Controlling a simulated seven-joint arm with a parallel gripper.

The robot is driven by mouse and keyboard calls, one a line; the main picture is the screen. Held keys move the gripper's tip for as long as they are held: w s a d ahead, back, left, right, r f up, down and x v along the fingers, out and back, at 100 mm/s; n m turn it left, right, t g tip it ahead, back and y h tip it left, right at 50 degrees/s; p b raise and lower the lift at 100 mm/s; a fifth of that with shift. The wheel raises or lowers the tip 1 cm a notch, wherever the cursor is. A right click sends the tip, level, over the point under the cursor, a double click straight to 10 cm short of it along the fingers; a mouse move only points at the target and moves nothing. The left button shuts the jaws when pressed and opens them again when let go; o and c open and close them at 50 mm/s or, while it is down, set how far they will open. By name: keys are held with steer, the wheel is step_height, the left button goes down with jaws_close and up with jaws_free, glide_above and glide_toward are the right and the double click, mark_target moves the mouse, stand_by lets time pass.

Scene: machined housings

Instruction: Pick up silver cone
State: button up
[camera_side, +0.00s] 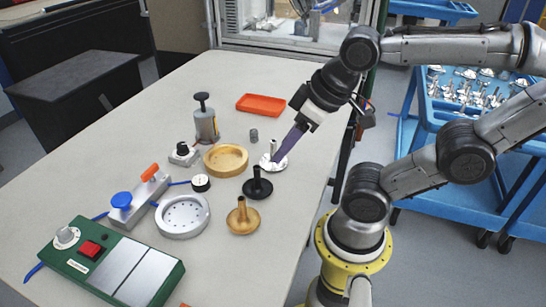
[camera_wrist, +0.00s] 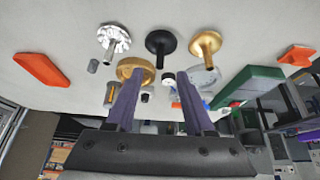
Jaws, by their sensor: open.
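The silver cone (camera_side: 267,166) stands on the pale table with its wide base down and its thin stem up. In the wrist view the silver cone (camera_wrist: 114,40) is at the upper left, clear of both fingers. My gripper (camera_side: 278,159) has purple fingers and comes down from the upper right; its tips overlap the cone's right side in the side view. In the wrist view my gripper (camera_wrist: 158,84) is open, with no silver cone between its fingers. I cannot tell how high the tips are above the table.
A black cone (camera_side: 257,188) and a gold cone (camera_side: 242,218) stand near the silver one. A gold ring (camera_side: 226,160), a small grey cylinder (camera_side: 254,135) and an orange tray (camera_side: 261,104) lie around it. A green control box (camera_side: 88,262) is at the front left.

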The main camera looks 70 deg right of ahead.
step_height(320, 180, up, 3)
steer(key=m+g, duration=0.6)
steer(key=m, duration=1)
glide_above(273, 140)
steer(key=f, duration=0.5)
steer(key=s+f, duration=0.1)
steer(key=f, duration=0.1)
steer(key=shift+f, duration=0.2)
steer(key=shift+w+f, duration=0.2)
steer(key=shift+f, duration=1.3)
steer(key=shift+w+f, duration=0.15)
steer(key=shift+f, duration=1.3)
jaws_close()
